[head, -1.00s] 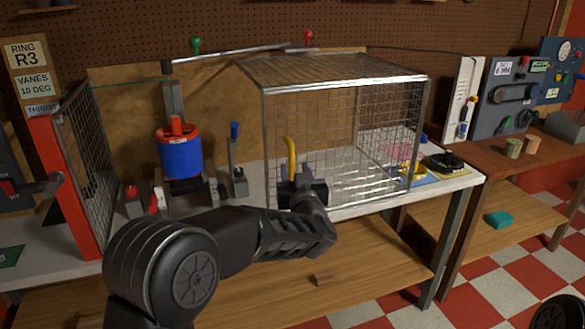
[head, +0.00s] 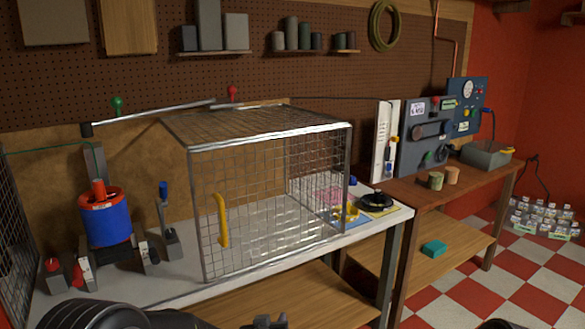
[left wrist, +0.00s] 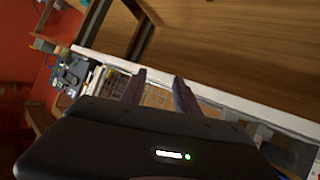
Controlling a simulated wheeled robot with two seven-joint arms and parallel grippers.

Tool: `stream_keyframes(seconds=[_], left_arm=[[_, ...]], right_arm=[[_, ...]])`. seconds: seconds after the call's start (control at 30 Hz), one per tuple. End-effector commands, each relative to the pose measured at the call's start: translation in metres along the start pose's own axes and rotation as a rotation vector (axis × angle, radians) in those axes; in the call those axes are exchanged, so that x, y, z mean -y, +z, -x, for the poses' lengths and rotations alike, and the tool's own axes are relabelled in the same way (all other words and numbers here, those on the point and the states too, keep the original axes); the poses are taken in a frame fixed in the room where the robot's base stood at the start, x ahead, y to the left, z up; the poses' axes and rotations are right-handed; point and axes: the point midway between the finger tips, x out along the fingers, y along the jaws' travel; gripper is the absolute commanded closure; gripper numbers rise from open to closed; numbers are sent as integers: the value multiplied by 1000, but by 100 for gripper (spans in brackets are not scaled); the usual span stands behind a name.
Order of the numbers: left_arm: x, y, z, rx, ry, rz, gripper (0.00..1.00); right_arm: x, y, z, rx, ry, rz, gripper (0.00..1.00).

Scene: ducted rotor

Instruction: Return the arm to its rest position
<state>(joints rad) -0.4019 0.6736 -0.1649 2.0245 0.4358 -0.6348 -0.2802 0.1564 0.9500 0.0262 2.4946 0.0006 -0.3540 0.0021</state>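My left gripper (head: 265,322) shows at the bottom edge of the head view, below the bench top and apart from the cage; most of my left arm is cut off there. In the left wrist view, its two dark fingers (left wrist: 159,77) stand apart with nothing between them. The wire mesh cage (head: 270,138) stands on the bench, and its yellow handle (head: 222,220) is free of the gripper. My right gripper is not in view.
The grey bench top (head: 180,277) has a blue and red rotor unit (head: 105,220) at left and a blue-tipped lever (head: 167,220) beside the cage. A wooden side table (head: 420,195) stands at right. The checkered floor (head: 480,296) is clear nearby.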

Motion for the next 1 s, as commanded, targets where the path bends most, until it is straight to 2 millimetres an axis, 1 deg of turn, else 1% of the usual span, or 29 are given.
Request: stream_keyframes(seconds=[0.03, 0.07, 0.1, 0.17, 0.2, 0.27, 0.3, 0.37, 0.4, 0.47, 0.5, 0.6, 0.63, 0.73, 1.0], left_arm=[[6, 45, 4, 96, 16, 3, 62], [8, 70, 8, 152, 26, 6, 62], [12, 102, 15, 225, 37, 12, 62], [18, 151, 30, 337, 51, 24, 62], [22, 181, 42, 411, 59, 32, 62], [29, 226, 64, 522, 69, 47, 62], [33, 255, 80, 597, 74, 58, 62], [38, 295, 109, 705, 83, 76, 62], [41, 318, 128, 773, 89, 89, 62], [44, 348, 157, 863, 98, 107, 62], [46, 364, 174, 915, 105, 118, 62], [50, 394, 209, 1008, 109, 163, 62], [52, 400, 216, 1025, 101, 186, 62], [59, 408, 219, 1042, 80, 230, 62], [62, 408, 218, 1039, 71, 239, 62]], right_arm=[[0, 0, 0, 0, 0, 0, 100], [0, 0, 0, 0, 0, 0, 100], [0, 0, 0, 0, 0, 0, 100], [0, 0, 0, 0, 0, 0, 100], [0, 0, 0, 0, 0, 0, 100], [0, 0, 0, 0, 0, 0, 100], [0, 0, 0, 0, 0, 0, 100], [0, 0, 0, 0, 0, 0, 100], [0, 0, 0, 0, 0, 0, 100], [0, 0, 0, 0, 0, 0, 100], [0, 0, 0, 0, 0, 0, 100], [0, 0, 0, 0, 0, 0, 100], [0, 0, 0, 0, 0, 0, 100], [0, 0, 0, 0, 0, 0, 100], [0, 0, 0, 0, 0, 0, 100]])
